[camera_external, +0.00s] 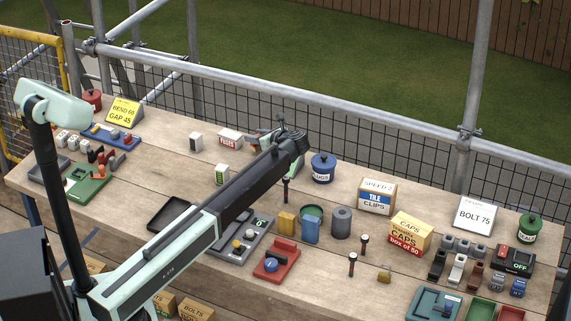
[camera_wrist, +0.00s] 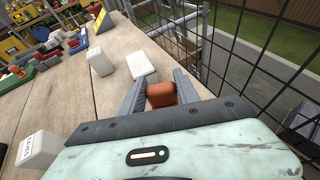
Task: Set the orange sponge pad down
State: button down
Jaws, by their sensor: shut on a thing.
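The orange sponge pad (camera_wrist: 161,94) is between the two grey fingers of my gripper (camera_wrist: 160,82) in the wrist view, and the gripper is shut on it. In the external view my gripper (camera_external: 256,141) is at the far edge of the bench, just right of a white box with a red label (camera_external: 229,137). The pad is mostly hidden there by the gripper and arm. I cannot tell whether the pad touches the wooden bench top (camera_external: 325,192).
Two white boxes stand close by in the wrist view, one upright (camera_wrist: 101,62) and one nearer the fingers (camera_wrist: 142,66). A third white box (camera_wrist: 39,151) is at lower left. A wire mesh fence (camera_wrist: 245,75) runs along the right. A blue jar (camera_external: 322,168) stands right of my gripper.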

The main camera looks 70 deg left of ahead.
jog(key=shift+f+b, duration=0.4)
jog(key=shift+f, duration=0.05)
jog(key=shift+s+d+f, duration=0.1)
jog(key=c, duration=0.9)
grip_release()
jog(key=shift+s+d, duration=0.1)
